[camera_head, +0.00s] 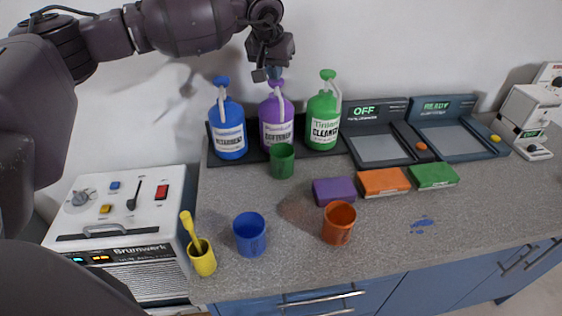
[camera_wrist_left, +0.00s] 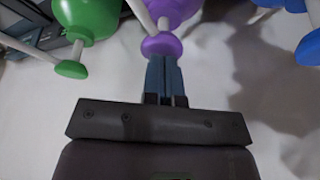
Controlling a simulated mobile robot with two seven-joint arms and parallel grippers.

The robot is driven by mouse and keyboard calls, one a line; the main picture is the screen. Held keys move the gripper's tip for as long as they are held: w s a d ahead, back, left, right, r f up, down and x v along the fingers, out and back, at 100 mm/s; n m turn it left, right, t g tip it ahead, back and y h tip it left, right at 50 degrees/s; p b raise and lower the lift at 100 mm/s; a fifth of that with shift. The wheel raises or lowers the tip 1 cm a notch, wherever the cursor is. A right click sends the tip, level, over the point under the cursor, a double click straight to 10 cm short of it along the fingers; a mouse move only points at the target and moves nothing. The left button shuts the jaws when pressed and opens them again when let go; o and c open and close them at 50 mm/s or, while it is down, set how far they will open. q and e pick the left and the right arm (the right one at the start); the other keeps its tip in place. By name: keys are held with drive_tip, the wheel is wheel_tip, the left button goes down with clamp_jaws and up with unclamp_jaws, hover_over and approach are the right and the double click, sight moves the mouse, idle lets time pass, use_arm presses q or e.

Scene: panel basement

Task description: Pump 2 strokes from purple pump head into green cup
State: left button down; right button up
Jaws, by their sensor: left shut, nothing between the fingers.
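The purple pump bottle (camera_head: 276,117) stands between the blue and green bottles on a dark tray (camera_head: 257,155) against the wall. My left gripper (camera_head: 273,72) is shut and empty, with its fingertips at the purple pump head (camera_head: 276,84). In the left wrist view the shut fingers (camera_wrist_left: 164,72) point at the purple pump head (camera_wrist_left: 161,45) and seem to meet it; I cannot tell if they press on it. The green cup (camera_head: 282,161) stands upright on the counter just in front of the purple bottle. Its inside is mostly hidden. My right gripper is not in view.
A blue bottle (camera_head: 228,130) and a green bottle (camera_head: 323,117) flank the purple one closely. A blue cup (camera_head: 249,235), an orange cup (camera_head: 338,222) and a yellow cup (camera_head: 202,260) stand nearer the front edge. Purple, orange and green blocks lie right of the green cup.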

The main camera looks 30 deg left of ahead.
use_arm(q)
drive_tip(key=shift+r, duration=0.9)
drive_tip(key=shift+r+p, duration=0.45)
drive_tip(key=shift+r, duration=0.1)
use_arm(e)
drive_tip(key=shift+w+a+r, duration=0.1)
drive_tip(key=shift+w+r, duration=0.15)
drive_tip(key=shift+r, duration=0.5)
use_arm(q)
drive_tip(key=shift+r, duration=0.1)
drive_tip(key=shift+r+p, duration=0.6)
drive_tip(key=shift+r, duration=1)
wheel_tip(320, 180, up, 3)
drive_tip(key=shift+f+p, duration=0.15)
drive_tip(key=shift+p, duration=0.35)
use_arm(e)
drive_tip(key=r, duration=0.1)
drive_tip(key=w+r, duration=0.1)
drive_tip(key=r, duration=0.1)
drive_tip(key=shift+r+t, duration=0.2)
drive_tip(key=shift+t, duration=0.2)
use_arm(q)
drive_tip(key=shift+f, duration=0.1)
